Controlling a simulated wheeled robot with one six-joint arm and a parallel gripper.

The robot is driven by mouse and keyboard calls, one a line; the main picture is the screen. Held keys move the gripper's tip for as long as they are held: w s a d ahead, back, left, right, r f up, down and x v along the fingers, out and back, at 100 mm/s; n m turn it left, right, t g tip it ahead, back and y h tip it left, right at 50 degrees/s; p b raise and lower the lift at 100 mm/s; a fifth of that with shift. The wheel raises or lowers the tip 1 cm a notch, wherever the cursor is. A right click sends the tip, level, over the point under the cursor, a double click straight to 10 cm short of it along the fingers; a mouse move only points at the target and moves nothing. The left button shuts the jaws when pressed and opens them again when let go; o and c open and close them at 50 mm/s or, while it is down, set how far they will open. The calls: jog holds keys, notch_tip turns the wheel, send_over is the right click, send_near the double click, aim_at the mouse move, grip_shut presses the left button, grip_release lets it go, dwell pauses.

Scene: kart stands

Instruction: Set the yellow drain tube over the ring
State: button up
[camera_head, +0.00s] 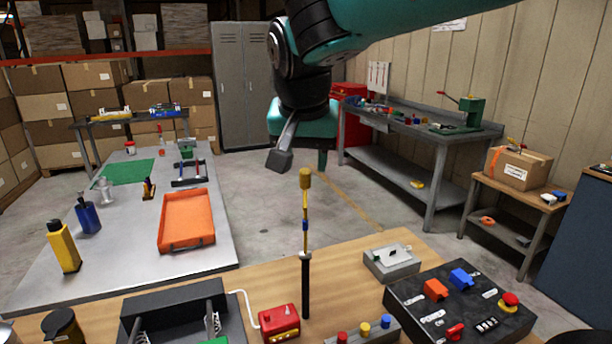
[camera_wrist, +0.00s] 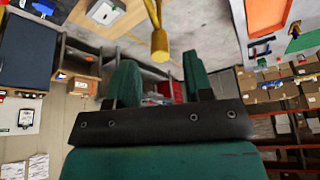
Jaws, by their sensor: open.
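The yellow drain tube (camera_head: 305,205) stands upright in the head view, thin, with a wider brass-coloured head (camera_head: 305,179) and a blue band partway down. Its lower end meets a black post (camera_head: 306,288) on the wooden bench. The tube and its head also show in the wrist view (camera_wrist: 159,42), near the top centre. My gripper (camera_head: 300,148) is above the tube in the head picture. In the wrist view its two green fingers (camera_wrist: 160,75) are apart with nothing held between them. I cannot pick out the ring for certain.
On the wooden bench (camera_head: 262,270), a red box (camera_head: 280,322), a grey box (camera_head: 391,262) and a black switch panel (camera_head: 460,306) stand near the post. A black rack (camera_head: 178,318) is at front left. The left table (camera_head: 120,262) holds an orange tray (camera_head: 187,220) and bottles.

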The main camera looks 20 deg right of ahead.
aim_at(305, 171)
jog(key=shift+x, duration=2.1)
grip_shut()
